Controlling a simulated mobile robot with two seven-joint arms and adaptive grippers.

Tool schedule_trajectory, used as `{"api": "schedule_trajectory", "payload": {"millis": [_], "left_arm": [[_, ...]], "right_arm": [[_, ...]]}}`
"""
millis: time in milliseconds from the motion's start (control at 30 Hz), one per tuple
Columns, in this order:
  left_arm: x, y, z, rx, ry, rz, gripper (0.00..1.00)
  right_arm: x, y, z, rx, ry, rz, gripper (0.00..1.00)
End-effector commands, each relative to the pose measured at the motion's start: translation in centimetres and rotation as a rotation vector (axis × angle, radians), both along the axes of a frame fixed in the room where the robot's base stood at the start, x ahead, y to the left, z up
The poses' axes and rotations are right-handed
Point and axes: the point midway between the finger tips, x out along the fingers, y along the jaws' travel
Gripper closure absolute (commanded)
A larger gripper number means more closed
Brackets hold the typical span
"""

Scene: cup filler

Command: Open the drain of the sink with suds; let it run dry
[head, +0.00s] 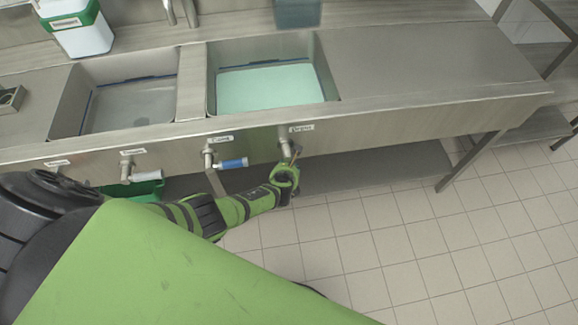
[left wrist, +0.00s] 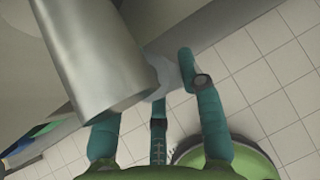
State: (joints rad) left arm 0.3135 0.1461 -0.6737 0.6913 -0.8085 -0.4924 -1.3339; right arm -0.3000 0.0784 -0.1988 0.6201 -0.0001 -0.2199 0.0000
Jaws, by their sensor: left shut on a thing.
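The right sink (head: 268,88) holds pale green liquid; I cannot make out separate suds. The left sink (head: 130,105) looks grey, with a dull layer on its bottom. A metal valve (head: 285,146) sits on the front panel below the right sink, under a label that seems to read "Drain". My left gripper (head: 290,172) is just below this valve, shut on its handle, which its fingers mostly hide. In the left wrist view the teal fingers (left wrist: 158,92) close beside a thick grey metal pipe (left wrist: 95,55). My right gripper is not in view.
A valve with a blue handle (head: 232,163) is just left of my gripper. A valve with a pale handle (head: 146,176) is further left, near a green bin (head: 135,190). A white and green container (head: 78,30) stands behind the left sink. The tiled floor at right is clear.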

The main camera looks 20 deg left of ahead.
Motion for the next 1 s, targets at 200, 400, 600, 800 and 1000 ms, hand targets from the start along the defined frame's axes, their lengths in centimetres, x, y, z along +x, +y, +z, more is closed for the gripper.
{"api": "schedule_trajectory", "payload": {"millis": [200, 400, 600, 800, 1000], "left_arm": [[-0.1, 0.2, -0.1, 0.002, 0.002, 0.003, 0.51], [-0.1, 0.1, -0.1, 0.0, 0.001, 0.002, 0.51], [-0.2, 0.0, 0.1, 0.0, -0.001, 0.002, 0.51], [-1.1, -0.2, 0.9, -0.001, -0.004, 0.003, 0.51], [-2.6, -0.6, 2.3, -0.001, 0.0, 0.001, 0.51]], "right_arm": [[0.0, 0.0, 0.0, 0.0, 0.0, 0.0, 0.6], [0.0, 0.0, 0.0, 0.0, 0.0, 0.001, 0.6], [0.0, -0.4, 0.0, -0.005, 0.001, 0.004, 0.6], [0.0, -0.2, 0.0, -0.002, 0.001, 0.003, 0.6], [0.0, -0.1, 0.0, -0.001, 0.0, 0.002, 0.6]]}}
